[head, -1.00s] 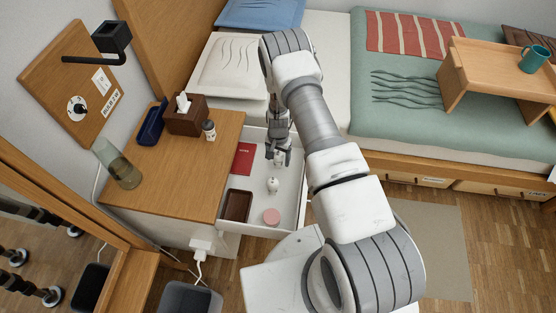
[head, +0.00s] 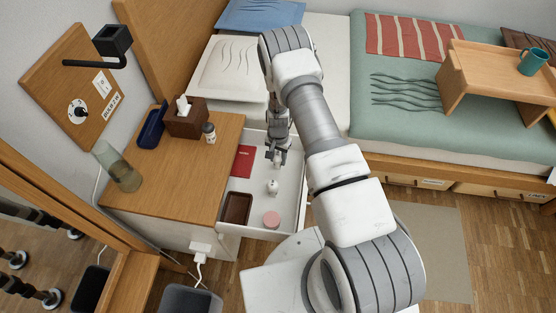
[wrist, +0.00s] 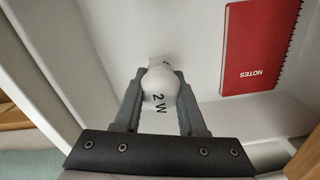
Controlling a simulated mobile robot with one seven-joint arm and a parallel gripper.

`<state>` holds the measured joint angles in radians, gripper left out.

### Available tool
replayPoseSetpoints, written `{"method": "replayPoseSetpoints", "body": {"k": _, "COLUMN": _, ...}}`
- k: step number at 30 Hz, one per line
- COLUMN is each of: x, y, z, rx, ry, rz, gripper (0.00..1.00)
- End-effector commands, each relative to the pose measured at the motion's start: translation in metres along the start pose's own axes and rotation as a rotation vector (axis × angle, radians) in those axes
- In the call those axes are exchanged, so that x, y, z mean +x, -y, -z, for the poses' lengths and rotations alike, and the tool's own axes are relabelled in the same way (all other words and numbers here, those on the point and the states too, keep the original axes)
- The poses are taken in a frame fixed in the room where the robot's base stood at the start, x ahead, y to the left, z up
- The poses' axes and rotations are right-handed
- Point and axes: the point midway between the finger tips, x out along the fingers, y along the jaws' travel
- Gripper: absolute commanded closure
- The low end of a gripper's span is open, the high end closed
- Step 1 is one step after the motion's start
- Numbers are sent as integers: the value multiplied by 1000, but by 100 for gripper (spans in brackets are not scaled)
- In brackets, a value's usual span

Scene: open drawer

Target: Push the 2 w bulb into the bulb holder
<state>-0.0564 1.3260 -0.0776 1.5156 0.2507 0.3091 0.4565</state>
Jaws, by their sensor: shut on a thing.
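A white bulb marked "2 W" (wrist: 159,92) sits between the two fingers of my gripper (wrist: 160,112) in the wrist view, its marking facing the camera. The fingers are shut on it. In the head view my gripper (head: 277,156) is over the far part of the open white drawer (head: 290,205); the bulb is hard to make out there. A wooden board (head: 62,80) on the wall at the left carries a black box on an arm (head: 112,38), a round white part with a dark centre (head: 77,110), and labels. I cannot tell for certain which part is the bulb holder.
The drawer also holds a red notebook (head: 243,161), another small white bulb-like thing (head: 273,187), a brown tray (head: 237,208) and a pink round thing (head: 271,219). A tissue box (head: 187,122), small bottle (head: 209,132) and glass vase (head: 122,172) stand on the cabinet.

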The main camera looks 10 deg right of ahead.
Motion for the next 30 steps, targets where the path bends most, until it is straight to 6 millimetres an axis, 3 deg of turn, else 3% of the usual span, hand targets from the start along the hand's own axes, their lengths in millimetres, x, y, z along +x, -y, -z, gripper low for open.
{"method": "replayPoseSetpoints", "body": {"k": 6, "x": -49, "y": 1, "z": 1, "rx": -1, "ry": -2, "rz": 1, "gripper": 100}}
{"method": "replayPoseSetpoints", "body": {"k": 12, "x": -78, "y": 0, "z": 0, "rx": -1, "ry": 0, "rz": 0, "gripper": 100}}
{"method": "replayPoseSetpoints", "body": {"k": 30, "x": -91, "y": 4, "z": 0, "rx": -3, "ry": 0, "rz": 1, "gripper": 100}}
